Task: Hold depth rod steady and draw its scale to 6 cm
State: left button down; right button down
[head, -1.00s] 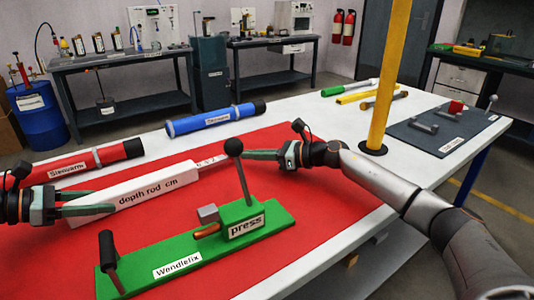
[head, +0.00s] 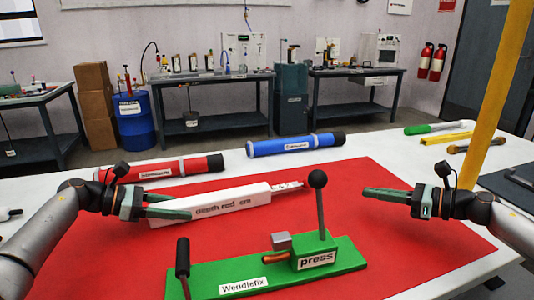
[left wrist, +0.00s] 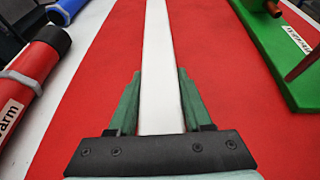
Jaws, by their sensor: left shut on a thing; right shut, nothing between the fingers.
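The depth rod (head: 210,206) is a long white block lettered "depth rod cm", lying on the red mat. Its narrow white scale (head: 288,186) sticks out of the right end; its marks are too small to read. My left gripper (head: 178,207) is shut on the left part of the depth rod. In the left wrist view the fingers (left wrist: 160,105) flank the white depth rod (left wrist: 158,50). My right gripper (head: 385,193) is shut and empty, to the right of the scale and apart from it, beyond the press knob.
A green press (head: 210,277) with an upright black-knobbed lever (head: 318,180) stands in front of the rod. A red tube (head: 160,169) and a blue tube (head: 297,145) lie behind. A yellow post (head: 497,85) rises at right. The red mat (head: 400,240) is clear below my right gripper.

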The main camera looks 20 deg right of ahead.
pick_arm(q)
jog(key=shift+c, duration=1.2)
grip_release()
